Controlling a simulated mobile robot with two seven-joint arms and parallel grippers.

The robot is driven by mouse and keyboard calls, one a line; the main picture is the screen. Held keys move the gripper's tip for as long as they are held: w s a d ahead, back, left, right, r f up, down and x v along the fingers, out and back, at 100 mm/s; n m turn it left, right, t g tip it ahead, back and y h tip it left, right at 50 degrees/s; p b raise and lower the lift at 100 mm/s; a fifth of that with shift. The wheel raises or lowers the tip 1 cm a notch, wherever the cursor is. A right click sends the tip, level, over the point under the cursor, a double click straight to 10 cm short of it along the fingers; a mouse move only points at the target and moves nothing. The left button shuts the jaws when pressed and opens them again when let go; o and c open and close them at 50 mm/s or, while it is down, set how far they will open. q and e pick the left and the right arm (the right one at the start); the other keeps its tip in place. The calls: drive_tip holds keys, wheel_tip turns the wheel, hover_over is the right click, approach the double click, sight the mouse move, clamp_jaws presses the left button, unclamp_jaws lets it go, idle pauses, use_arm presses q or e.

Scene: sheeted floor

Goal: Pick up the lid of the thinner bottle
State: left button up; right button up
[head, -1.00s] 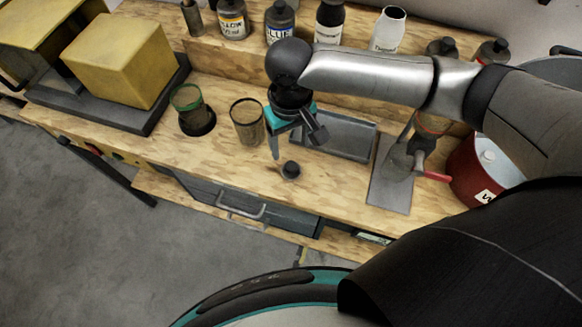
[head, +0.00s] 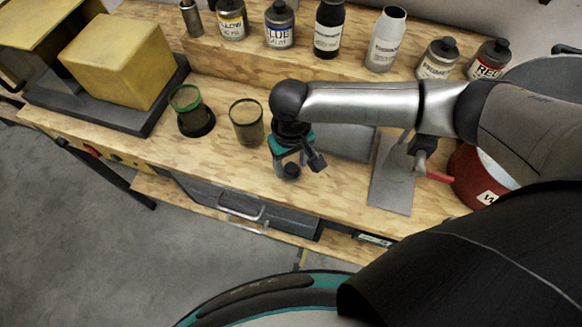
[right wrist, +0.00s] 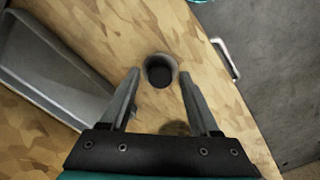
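The lid (head: 291,171) is a small dark round cap on the wooden bench, partly hidden by my right gripper in the head view. In the right wrist view the lid (right wrist: 160,71) lies between and just beyond the fingertips, with space on both sides. My right gripper (right wrist: 160,76) is open and empty, pointing down over the lid; it also shows in the head view (head: 298,165). The thinner bottle (head: 385,40), pale grey with an uncapped top, stands on the raised back shelf. My left gripper is not in view.
A grey tray (head: 352,143) lies beside the gripper, with a metal plate (head: 391,190) and a red can (head: 474,180) to the right. A mesh cup (head: 247,125) and a green-rimmed cup (head: 190,112) stand left. Several capped bottles line the shelf.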

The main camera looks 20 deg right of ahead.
clamp_jaws()
idle(0.5)
